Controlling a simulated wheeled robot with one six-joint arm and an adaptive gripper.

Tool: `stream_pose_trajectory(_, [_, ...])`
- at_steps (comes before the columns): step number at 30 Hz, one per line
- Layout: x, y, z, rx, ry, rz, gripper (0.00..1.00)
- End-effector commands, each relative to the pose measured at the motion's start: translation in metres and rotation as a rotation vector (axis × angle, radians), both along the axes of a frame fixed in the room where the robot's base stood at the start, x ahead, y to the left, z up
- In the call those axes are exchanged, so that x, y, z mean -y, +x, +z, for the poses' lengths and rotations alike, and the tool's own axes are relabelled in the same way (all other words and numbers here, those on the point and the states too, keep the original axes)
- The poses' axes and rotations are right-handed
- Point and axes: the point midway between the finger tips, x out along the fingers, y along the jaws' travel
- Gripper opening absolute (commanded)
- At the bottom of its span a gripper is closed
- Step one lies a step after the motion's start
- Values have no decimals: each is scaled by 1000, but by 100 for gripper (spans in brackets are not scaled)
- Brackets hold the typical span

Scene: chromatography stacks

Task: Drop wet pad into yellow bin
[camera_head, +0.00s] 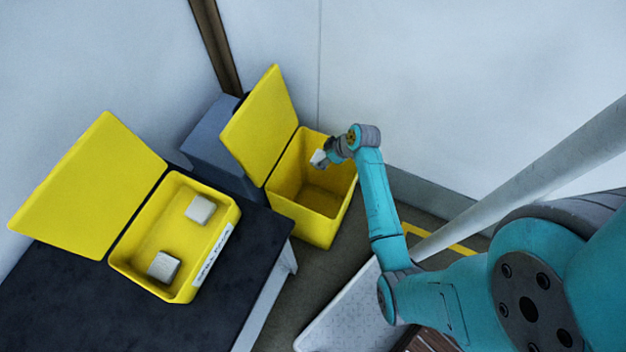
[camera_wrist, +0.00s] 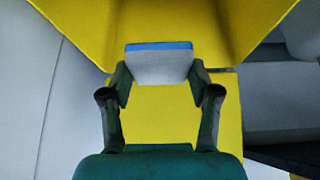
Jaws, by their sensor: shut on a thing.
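My gripper (camera_wrist: 160,82) is shut on a pad (camera_wrist: 160,66), white with a blue edge, held between the two fingers. In the head view the pad (camera_head: 319,158) is a small pale block at the end of my arm. It is over the open top of the yellow bin (camera_head: 318,228), near the bin's back right side. The bin stands on the floor with its yellow lid (camera_head: 262,125) tilted up at the left. The bin's interior looks empty where it shows. In the wrist view yellow surfaces lie behind and around the pad.
A shallow yellow box (camera_head: 150,283) with its lid (camera_head: 88,187) open sits on a dark table (camera_head: 60,310). Two pale pads (camera_head: 200,210) (camera_head: 163,267) lie inside it. White walls close off the back.

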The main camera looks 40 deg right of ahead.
Motion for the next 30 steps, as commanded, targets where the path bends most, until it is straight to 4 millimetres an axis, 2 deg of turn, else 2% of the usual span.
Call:
stream_pose_trajectory(15, [0, 0, -49, -2, 1, 0, 43])
stream_pose_trajectory(28, [0, 0, -57, -1, 0, 0, 43])
stream_pose_trajectory(29, [0, 0, -57, -1, 0, 0, 64])
stream_pose_trajectory(30, [0, 0, -57, -1, 0, 0, 74])
